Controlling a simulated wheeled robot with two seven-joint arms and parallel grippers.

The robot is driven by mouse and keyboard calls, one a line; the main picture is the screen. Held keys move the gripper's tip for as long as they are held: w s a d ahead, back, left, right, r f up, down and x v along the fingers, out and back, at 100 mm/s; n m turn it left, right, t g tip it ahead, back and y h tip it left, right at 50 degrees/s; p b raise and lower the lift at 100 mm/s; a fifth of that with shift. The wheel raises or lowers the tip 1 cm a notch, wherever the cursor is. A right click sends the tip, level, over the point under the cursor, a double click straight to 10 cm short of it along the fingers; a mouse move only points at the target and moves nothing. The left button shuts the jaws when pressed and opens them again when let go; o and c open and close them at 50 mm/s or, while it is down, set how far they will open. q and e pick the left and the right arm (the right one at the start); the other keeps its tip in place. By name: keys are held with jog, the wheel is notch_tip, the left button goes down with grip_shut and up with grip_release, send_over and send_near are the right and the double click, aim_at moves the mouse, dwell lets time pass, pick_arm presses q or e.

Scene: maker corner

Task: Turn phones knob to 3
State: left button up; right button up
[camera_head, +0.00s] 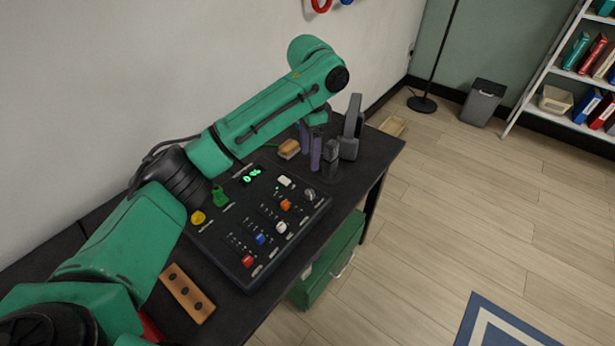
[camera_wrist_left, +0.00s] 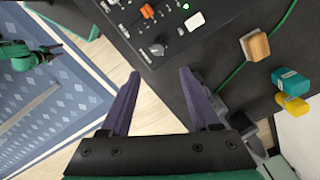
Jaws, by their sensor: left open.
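The black control panel (camera_head: 208,234) lies on the dark bench. A round grey knob (camera_head: 309,194) with a pale mark sits near its right corner; I take it as the phones knob, though its label is too small to read. The knob also shows in the left wrist view (camera_wrist_left: 157,50), just beyond the gap between my fingertips. My left gripper (camera_head: 310,152) is open, its purple fingers apart, empty and above the bench near that corner. In the left wrist view a green arm, likely my right one, ends in a small dark gripper (camera_wrist_left: 50,48); its jaws are unclear.
The panel carries coloured sliders, a green-lit display (camera_head: 251,175), a yellow button (camera_head: 198,217) and a green switch (camera_head: 220,197). A wooden strip (camera_head: 187,293) lies at the front left.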

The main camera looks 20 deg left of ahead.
aim_at(309, 192)
pick_arm(q)
jog(key=f, duration=0.2)
jog(key=s+f, duration=0.1)
jog(key=f, duration=0.1)
jog(key=shift+s+d, duration=0.1)
jog(key=shift+d, duration=0.1)
jog(key=f, duration=0.8)
jog(key=shift+w+a, duration=0.15)
jog(key=shift+w, duration=0.25)
jog(key=shift+f, duration=0.25)
jog(key=shift+c, duration=0.3)
grip_shut()
pick_arm(e)
jog(key=shift+s+r, duration=0.15)
jog(key=shift+s, duration=0.4)
